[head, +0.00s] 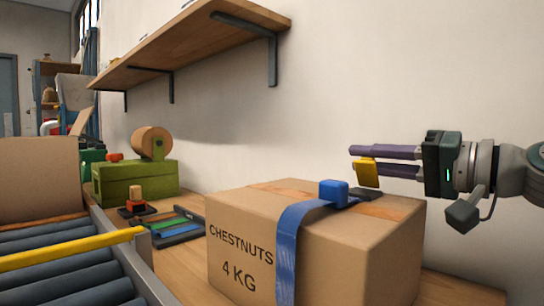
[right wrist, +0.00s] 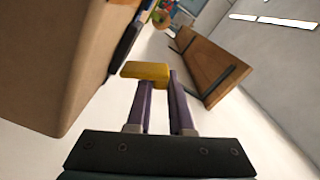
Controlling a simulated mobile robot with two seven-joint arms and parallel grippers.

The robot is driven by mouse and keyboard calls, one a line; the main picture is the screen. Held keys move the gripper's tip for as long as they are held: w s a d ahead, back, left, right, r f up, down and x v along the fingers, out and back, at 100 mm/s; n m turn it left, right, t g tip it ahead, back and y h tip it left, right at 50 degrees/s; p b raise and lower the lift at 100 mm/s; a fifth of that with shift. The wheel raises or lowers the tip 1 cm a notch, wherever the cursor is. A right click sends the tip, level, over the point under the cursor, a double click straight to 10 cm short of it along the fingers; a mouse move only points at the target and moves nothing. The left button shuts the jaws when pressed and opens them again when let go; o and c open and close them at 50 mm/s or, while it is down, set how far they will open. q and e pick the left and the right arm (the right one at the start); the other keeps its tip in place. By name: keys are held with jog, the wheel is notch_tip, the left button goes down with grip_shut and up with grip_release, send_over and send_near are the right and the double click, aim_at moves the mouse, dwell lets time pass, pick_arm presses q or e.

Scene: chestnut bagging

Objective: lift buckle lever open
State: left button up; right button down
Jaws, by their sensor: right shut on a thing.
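A cardboard box (head: 245,253) marked "CHESTNUTS 4 KG" stands on the wooden bench. A blue strap (head: 287,250) runs down its front and over its top to a blue buckle block (head: 334,192). My right gripper (head: 355,158) reaches in from the right, above the box. The yellow piece also shows in the right wrist view (right wrist: 146,72). My left gripper is out of view.
A roller conveyor (head: 60,272) with a yellow bar (head: 70,250) lies at the left, with another carton (head: 38,180) behind. A green tape dispenser (head: 135,182) and a dark tool tray (head: 178,232) sit behind the box. A shelf (head: 195,45) hangs above.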

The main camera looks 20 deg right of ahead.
dwell(0.3)
jog(key=c, duration=0.8)
grip_release()
jog(key=v, duration=1)
jog(key=shift+b, duration=0.35)
